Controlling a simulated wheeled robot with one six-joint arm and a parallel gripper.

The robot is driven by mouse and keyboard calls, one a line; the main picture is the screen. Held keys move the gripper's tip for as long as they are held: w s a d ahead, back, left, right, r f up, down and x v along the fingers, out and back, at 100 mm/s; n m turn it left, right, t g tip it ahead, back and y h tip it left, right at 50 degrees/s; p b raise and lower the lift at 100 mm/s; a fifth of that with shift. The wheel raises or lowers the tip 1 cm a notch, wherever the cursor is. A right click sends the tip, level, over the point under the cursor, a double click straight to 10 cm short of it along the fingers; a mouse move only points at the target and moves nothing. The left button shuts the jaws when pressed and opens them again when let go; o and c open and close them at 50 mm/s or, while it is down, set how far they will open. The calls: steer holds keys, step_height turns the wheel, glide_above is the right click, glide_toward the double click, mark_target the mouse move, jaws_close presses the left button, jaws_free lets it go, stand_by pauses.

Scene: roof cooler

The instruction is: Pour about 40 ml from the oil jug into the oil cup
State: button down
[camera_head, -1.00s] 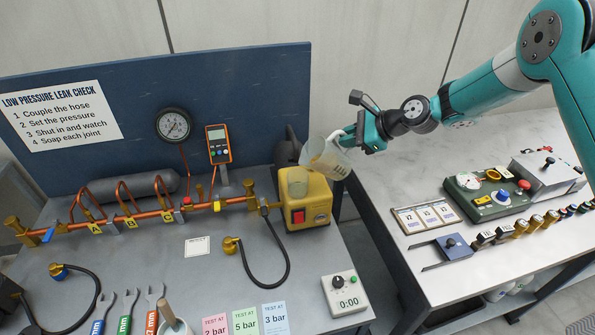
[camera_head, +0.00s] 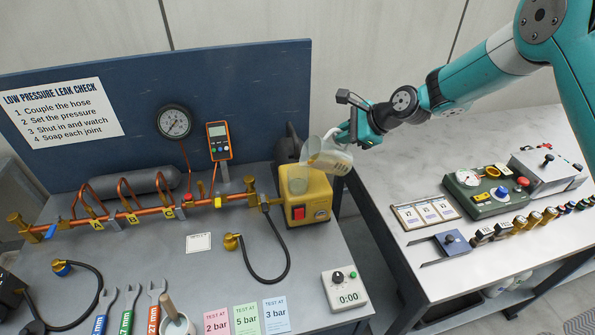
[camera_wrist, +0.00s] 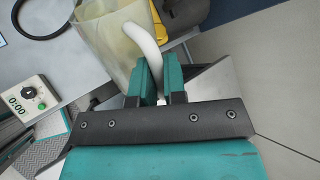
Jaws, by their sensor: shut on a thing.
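The oil jug (camera_head: 330,159) is translucent with some yellowish oil in it. It is tilted to the left above the yellow pump unit (camera_head: 318,190). My gripper (camera_head: 350,132) is shut on the jug's white handle. In the wrist view my gripper (camera_wrist: 160,85) has its teal fingers around the handle, and the jug (camera_wrist: 108,35) fills the upper middle. I cannot make out a stream of oil or the cup's level.
A copper pipe rig (camera_head: 130,218) with a gauge (camera_head: 174,122) and an orange meter (camera_head: 219,141) stands left of the pump. A timer (camera_head: 345,289) reads 0:00 at the front. The right bench (camera_head: 400,170) holds a green control panel (camera_head: 490,193).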

steer(key=shift+s+a+r+n+h+p, duration=0.15)
steer(key=shift+a+r+n+h+p, duration=0.05)
steer(key=shift+a+r+h+p, duration=0.3)
steer(key=shift+s+a+r+n+h+p, duration=0.2)
steer(key=shift+a+r+h+p, duration=0.2)
steer(key=shift+r+h, duration=0.2)
stand_by(2.7)
steer(key=shift+d, duration=0.1)
steer(key=d+f+y+b, duration=0.1)
steer(key=w+d+f+m+y+b, duration=0.1)
steer(key=f, duration=0.1)
steer(key=shift+d+f+b, duration=0.2)
steer(key=shift+d+b, duration=0.15)
steer(key=shift+b, duration=0.05)
steer(key=shift+w+r+y, duration=0.15)
steer(key=shift+r+y, duration=0.15)
steer(key=shift+y, duration=0.4)
steer(key=shift+s+a+r+p, duration=0.25)
steer(key=shift+a+p, duration=0.05)
steer(key=shift+a, duration=0.15)
steer(key=shift+d, duration=0.3)
steer(key=shift+f, duration=0.1)
steer(key=shift+w+d+f+m+y+b, duration=0.25)
steer(key=shift+d+f+m+y+b, duration=0.2)
steer(key=shift+f+y+b, duration=0.3)
